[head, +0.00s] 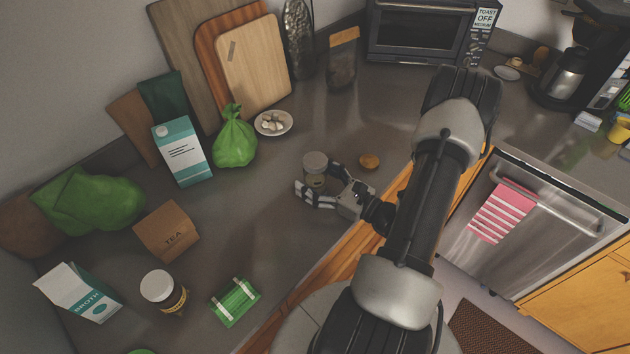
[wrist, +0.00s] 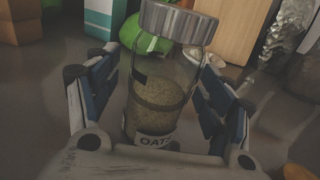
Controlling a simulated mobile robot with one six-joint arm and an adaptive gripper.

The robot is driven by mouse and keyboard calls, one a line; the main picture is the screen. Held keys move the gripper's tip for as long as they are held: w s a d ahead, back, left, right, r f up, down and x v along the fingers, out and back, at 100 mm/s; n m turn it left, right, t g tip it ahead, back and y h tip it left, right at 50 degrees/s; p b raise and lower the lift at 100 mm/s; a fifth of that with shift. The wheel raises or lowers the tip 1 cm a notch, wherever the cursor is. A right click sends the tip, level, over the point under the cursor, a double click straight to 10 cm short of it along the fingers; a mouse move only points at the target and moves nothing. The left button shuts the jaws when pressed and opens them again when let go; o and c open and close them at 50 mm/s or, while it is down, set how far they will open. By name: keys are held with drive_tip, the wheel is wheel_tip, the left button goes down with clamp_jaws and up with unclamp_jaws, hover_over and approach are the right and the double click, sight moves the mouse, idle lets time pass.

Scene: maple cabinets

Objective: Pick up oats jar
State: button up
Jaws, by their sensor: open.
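The oats jar (wrist: 160,85) is clear glass with a grey metal lid, grain inside and a white label reading OAT at its base. It stands upright on the counter; in the head view the jar (head: 315,163) is partly hidden by my gripper. My gripper (head: 318,184) is low over the counter with its fingers open. In the wrist view the gripper (wrist: 163,95) has one finger on each side of the jar, with a visible gap at least on the left. I cannot tell whether the right finger touches it.
A small orange-brown item (head: 369,161) lies right of the gripper. A white dish (head: 288,122) and a green bag (head: 234,142) stand behind the jar. A lidded jar (head: 163,290), a tea box (head: 166,231) and a green packet (head: 234,301) are at left. Counter around the jar is mostly clear.

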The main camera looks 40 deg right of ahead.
drive_tip(key=shift+c, duration=0.3)
drive_tip(key=c, duration=1.3)
drive_tip(key=shift+o, duration=0.2)
drive_tip(key=shift+r, duration=0.1)
